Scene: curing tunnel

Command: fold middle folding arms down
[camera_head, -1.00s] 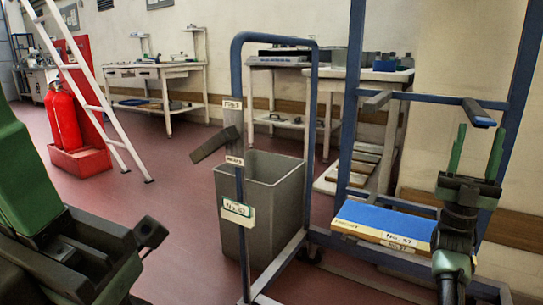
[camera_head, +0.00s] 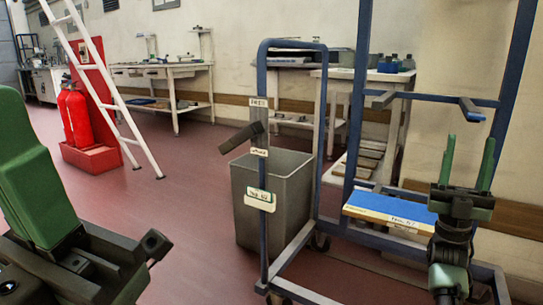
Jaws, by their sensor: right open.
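A blue-framed wheeled rack (camera_head: 359,110) stands at the right. At mid height, a grey folding arm (camera_head: 384,99) and a blue-topped folding arm (camera_head: 471,109) stick out from its crossbar toward me. Another dark arm (camera_head: 240,138) juts out to the left from the rack's near post. My right gripper (camera_head: 469,146) points up, open and empty, with its green fingers apart. In the picture it is just below the blue-topped arm; I cannot tell the depth gap, and no contact shows. Only green and black parts of my left arm show at the left; its gripper is not in view.
A blue-topped board (camera_head: 392,210) lies low on the rack. A grey bin (camera_head: 290,195) stands behind the near post. Red extinguishers (camera_head: 75,115), a white ladder (camera_head: 103,80) and worktables (camera_head: 160,73) stand farther back. Red floor is clear at centre left.

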